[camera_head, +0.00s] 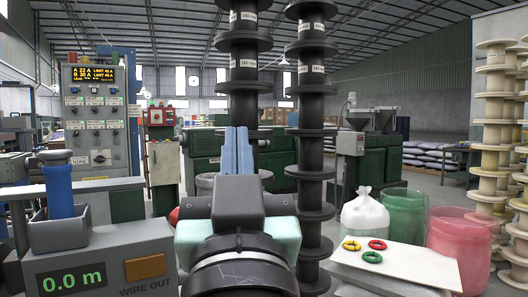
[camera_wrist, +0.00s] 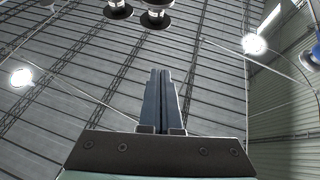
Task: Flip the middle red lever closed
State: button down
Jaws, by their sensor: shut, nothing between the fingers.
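My gripper (camera_head: 238,132) points upward in the middle of the head view, with its two blue fingers together and nothing between them. In the wrist view the shut fingers (camera_wrist: 160,72) stand against the roof. I cannot make out a middle red lever in either view. A grey control panel (camera_head: 97,130) with rows of small switches stands at the left, well apart from my gripper. A small red-fronted box (camera_head: 161,117) stands to its right. A red rounded thing (camera_head: 173,216) shows partly behind my arm; I cannot tell what it is.
Tall stacks of black spools (camera_head: 312,150) rise close behind and right of my gripper. A wire counter (camera_head: 100,262) stands front left. A white board (camera_head: 400,264) with coloured rings, a clear bag (camera_head: 364,216), and green (camera_head: 403,210) and red (camera_head: 458,245) tubs are at right.

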jog(key=w+a+n+g+h+p, duration=0.2)
jog(key=w+a+g+p, duration=0.8)
jog(key=g+p, duration=0.9)
jog(key=w+p, duration=0.1)
jog(key=p, duration=0.8)
jog(key=shift+a+r+n+p, duration=0.3)
jog(key=shift+a+p, duration=0.05)
notch_tip(320, 180, down, 9)
jog(key=p, duration=0.2)
jog(key=shift+w+a+f, duration=0.2)
jog(key=shift+w+a, duration=0.1)
jog(key=shift+f, duration=0.1)
